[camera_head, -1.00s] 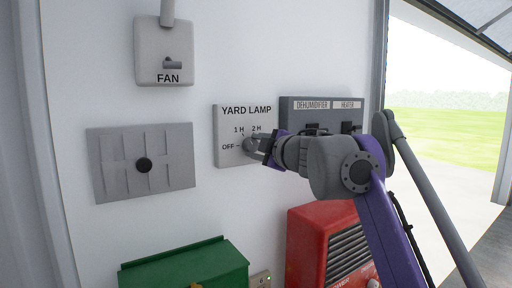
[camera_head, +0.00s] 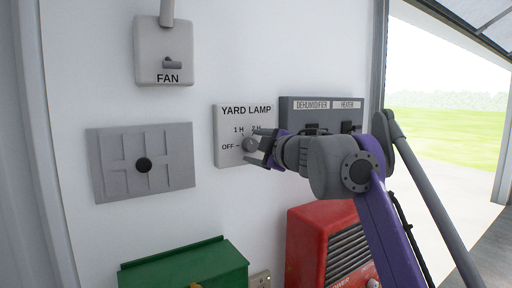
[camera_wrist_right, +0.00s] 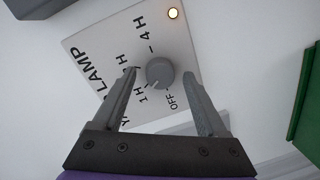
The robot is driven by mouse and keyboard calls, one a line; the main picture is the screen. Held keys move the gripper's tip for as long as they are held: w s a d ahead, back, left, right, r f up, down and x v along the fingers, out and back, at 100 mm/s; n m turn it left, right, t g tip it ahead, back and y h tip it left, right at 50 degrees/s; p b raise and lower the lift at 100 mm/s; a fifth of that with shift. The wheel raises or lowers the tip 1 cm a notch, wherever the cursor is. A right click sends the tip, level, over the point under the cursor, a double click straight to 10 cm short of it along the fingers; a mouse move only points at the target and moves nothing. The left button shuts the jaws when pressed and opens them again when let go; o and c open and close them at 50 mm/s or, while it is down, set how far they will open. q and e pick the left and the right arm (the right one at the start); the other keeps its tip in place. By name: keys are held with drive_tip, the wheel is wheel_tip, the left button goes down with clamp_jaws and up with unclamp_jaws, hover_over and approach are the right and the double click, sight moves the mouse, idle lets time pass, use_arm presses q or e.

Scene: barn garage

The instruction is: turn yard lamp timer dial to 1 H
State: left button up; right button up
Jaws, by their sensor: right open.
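The yard lamp timer panel (camera_head: 226,157) is a pale plate on the wall, marked OFF, 1 H and 2 H; 4 H also shows in the right wrist view. Its round grey dial (camera_wrist_right: 160,73) has a small light mark at its lower-left edge, which seems to point toward 1 H. My right gripper (camera_head: 257,149) is open, its fingers spread on either side of the dial. In the right wrist view, gaps show between the dial and both fingers (camera_wrist_right: 158,92). In the head view the gripper partly covers the dial and the 2 H label. My left gripper is out of view.
A small lit lamp (camera_wrist_right: 173,13) glows at the panel's corner. The dehumidifier and heater switch box (camera_head: 318,104) sits close on the right, behind my arm. A fan switch (camera_head: 164,45), a gear-gate lever plate (camera_head: 117,184), a red heater (camera_head: 306,235) and a green box (camera_head: 185,266) surround it.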

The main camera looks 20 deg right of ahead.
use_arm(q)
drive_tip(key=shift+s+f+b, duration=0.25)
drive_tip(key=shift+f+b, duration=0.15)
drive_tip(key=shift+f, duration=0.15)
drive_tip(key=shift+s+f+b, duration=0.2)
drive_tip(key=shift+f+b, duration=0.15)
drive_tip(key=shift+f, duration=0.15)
use_arm(e)
drive_tip(key=s+d+r, duration=0.1)
drive_tip(key=s, duration=0.9)
drive_tip(key=shift+s, duration=0.4)
wheel_tip(320, 180, down, 26)
drive_tip(key=s+d+r+m+g+h, duration=0.1)
drive_tip(key=s+d+m+g+h, duration=0.25)
drive_tip(key=m+h, duration=0.6)
drive_tip(key=s+a+f+m+g+y, duration=0.1)
drive_tip(key=s+a+f, duration=0.4)
drive_tip(key=f, duration=0.6)
drive_tip(key=s+a+f+m+g+y, duration=0.2)
drive_tip(key=s+a+f+g+y, duration=0.2)
drive_tip(key=s+f, duration=0.3)
drive_tip(key=s+a+f+m+g+y, duration=0.1)
drive_tip(key=s+a+f+g+y, duration=0.2)
drive_tip(key=f, duration=1.2)
drive_tip(key=s+a, duration=0.3)
drive_tip(key=shift+s+f, duration=0.2)
drive_tip(key=shift+s, duration=0.2)
